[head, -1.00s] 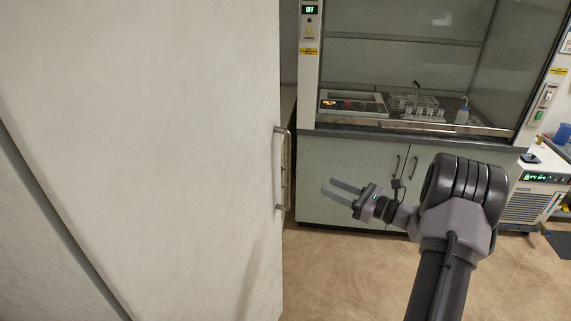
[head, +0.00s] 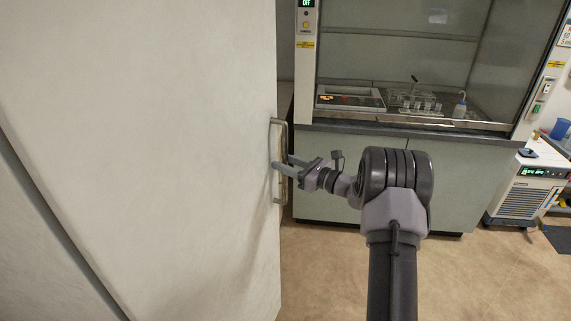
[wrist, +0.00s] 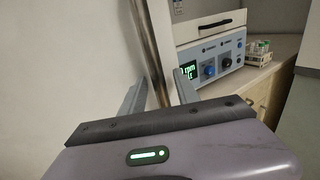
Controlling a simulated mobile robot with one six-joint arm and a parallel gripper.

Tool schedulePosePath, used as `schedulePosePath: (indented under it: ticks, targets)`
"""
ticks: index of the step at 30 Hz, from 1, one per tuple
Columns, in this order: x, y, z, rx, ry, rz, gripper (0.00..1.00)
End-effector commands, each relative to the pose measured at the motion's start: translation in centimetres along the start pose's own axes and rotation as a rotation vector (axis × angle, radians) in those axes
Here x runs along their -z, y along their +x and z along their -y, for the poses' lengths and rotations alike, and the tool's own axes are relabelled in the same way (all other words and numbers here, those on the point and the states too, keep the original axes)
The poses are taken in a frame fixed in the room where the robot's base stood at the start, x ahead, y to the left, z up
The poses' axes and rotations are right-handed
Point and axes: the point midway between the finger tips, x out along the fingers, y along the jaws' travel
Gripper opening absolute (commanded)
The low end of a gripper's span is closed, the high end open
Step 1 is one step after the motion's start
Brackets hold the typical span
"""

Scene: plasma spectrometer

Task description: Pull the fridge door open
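The fridge door (head: 140,150) is a large pale panel filling the left of the head view. Its metal handle (head: 275,128) is a vertical bar at the door's right edge. My gripper (head: 283,163) is at the handle's mid-height, its fingers pointing left toward the door. In the wrist view, the handle bar (wrist: 151,45) runs down between the two spread fingers (wrist: 158,84), with gaps visible beside it. The fingers are open, one on each side of the bar. Whether a finger touches the bar is hard to tell.
A fume hood (head: 400,50) with glassware stands at the back right, above a green cabinet (head: 440,180). A white chiller unit (head: 525,190) is at far right. A benchtop instrument (wrist: 210,55) sits beyond the handle. The floor (head: 480,270) at lower right is clear.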

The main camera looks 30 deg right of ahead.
Motion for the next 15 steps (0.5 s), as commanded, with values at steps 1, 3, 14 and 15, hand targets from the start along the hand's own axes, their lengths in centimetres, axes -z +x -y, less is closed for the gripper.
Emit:
schedulePosePath:
  ticks: [1, 3, 14, 15]
  targets:
    - [-0.01, -0.01, 0.0, 0.0, 0.0, 0.0, 0.28]
    - [-0.01, -0.02, 0.0, 0.0, 0.0, 0.0, 0.14]
    - [0.0, -0.03, 0.0, 0.0, -0.001, 0.0, 0.0]
    - [-0.01, -0.03, 0.0, 0.0, -0.001, 0.0, 0.0]
